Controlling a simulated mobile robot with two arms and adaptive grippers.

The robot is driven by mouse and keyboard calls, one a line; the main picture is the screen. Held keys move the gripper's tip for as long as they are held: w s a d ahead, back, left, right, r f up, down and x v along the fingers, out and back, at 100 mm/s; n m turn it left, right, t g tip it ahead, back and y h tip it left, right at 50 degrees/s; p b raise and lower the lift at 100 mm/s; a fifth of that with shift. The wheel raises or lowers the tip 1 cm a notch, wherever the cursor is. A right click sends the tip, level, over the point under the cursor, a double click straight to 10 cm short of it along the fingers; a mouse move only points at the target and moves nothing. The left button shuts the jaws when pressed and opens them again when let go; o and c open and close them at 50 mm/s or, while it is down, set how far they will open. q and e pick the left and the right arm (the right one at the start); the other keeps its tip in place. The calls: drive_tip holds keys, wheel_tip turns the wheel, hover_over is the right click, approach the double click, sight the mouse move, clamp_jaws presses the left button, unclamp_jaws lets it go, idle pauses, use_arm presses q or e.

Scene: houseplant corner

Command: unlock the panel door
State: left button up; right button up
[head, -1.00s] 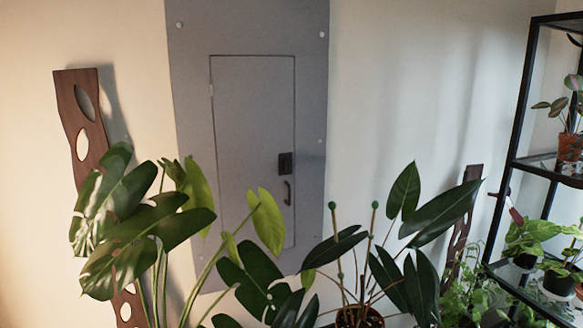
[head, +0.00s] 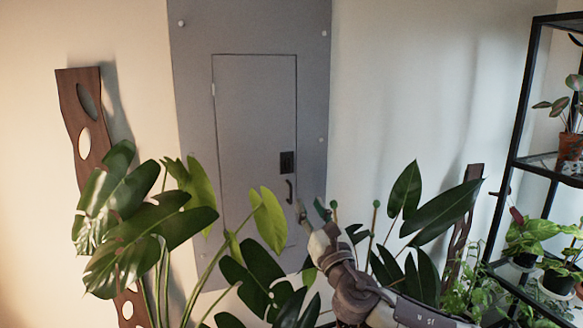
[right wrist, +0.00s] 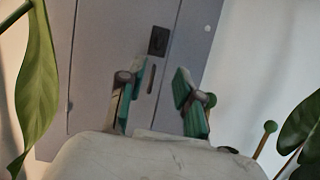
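The grey panel door (head: 248,120) is shut in its wall frame. Its dark latch (head: 287,162) and the curved handle (head: 289,190) below it are at the door's right side. In the right wrist view the latch (right wrist: 158,41) and the handle (right wrist: 151,78) show ahead, beyond the fingers. My right gripper (head: 312,211) is just right of and below the handle in the head view. In the wrist view my right gripper (right wrist: 160,100) has its two green-padded fingers apart with nothing between them. It does not appear to touch the door. My left gripper is not in view.
Large monstera leaves (head: 150,215) stand in front of the panel's lower left. A rubber-leaved plant (head: 425,215) is right of my arm. A black shelf (head: 515,140) with potted plants stands at the right. A wooden board (head: 82,130) leans at the left.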

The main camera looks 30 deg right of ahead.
sight(290, 163)
drive_tip(key=shift+n, duration=0.3)
drive_tip(key=p+x, duration=0.1)
drive_tip(key=x, duration=0.3)
drive_tip(key=p+x, duration=0.2)
drive_tip(key=x, duration=0.2)
drive_tip(key=p+x, duration=0.2)
drive_tip(key=x, duration=0.2)
drive_tip(key=shift+w+r, duration=0.2)
drive_tip(key=shift+r, duration=0.35)
drive_tip(key=shift+w+d+r, duration=0.15)
drive_tip(key=shift+w, duration=0.45)
drive_tip(key=shift+c, duration=0.3)
clamp_jaws()
